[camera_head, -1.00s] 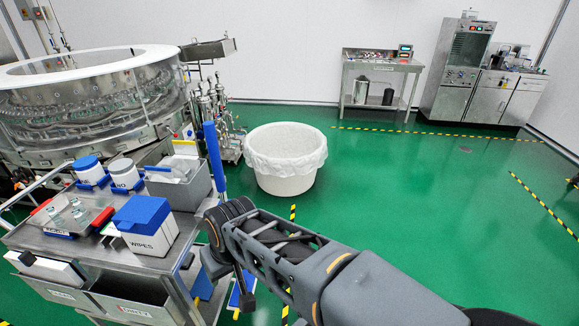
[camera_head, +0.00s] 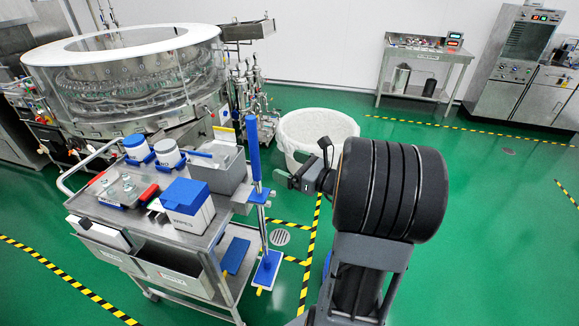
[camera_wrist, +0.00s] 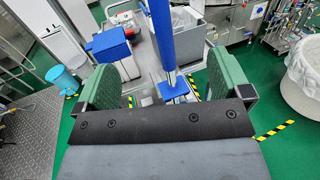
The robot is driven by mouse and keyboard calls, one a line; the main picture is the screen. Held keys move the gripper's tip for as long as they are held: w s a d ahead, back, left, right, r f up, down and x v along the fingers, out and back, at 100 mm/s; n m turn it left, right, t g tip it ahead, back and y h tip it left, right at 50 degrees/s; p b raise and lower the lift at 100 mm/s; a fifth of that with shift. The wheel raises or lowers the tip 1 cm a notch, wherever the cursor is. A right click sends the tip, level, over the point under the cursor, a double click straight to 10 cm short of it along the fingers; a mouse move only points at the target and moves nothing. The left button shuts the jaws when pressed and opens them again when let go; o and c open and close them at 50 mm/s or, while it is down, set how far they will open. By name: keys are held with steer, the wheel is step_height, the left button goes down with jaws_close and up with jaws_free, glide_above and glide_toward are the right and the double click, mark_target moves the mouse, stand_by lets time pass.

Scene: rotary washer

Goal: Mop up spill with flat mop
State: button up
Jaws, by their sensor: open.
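The flat mop stands upright beside the cart's right end, with a blue grip (camera_head: 254,148), a metal pole and a flat blue head (camera_head: 268,269) at the floor. In the wrist view its blue grip (camera_wrist: 160,32) rises between my green finger pads, apart from both. My gripper (camera_head: 284,178) is open and empty, just right of the mop pole in the head view; it also shows in the wrist view (camera_wrist: 168,86). I cannot make out a spill on the green floor.
A steel cart (camera_head: 150,228) carries a wipes box (camera_head: 188,205), white jars and a grey bin. A white lined tub (camera_head: 310,128) stands behind my gripper. The round washer (camera_head: 125,85) is at the back left. Green floor is open to the right.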

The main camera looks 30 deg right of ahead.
mark_target(257, 143)
steer(key=shift+b+x, duration=0.75)
steer(key=shift+x, duration=5)
steer(key=shift+w, duration=0.1)
steer(key=c, duration=1.7)
steer(key=shift+r, duration=0.1)
steer(key=shift+r, duration=0.1)
steer(key=shift+r+p, duration=0.9)
steer(key=shift+r, duration=0.45)
